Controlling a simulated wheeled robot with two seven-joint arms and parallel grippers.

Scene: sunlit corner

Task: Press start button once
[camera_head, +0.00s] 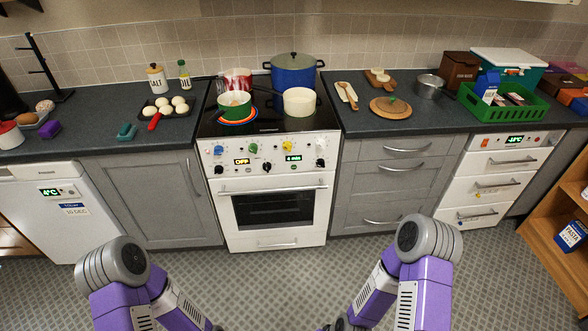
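The white oven (280,232) stands in the middle of the counter run, with its door shut. Its control panel (270,156) has blue, green and yellow controls along the top and black knobs at the sides. One display (242,161) reads OFF; another (293,158) reads 4 min. A small round control (267,167) sits between the displays. No start label is legible, so I cannot tell which control is the start button. Both my purple arms are folded at the bottom, well short of the panel. My grippers are below the picture edge.
A green pot (234,105), a cream pot (299,102), a red pot (238,80) and a blue pot (293,74) stand on the hob. A white appliance (72,212) at left reads 4°C. A drawer unit (485,180) at right has a display. The floor before the oven is clear.

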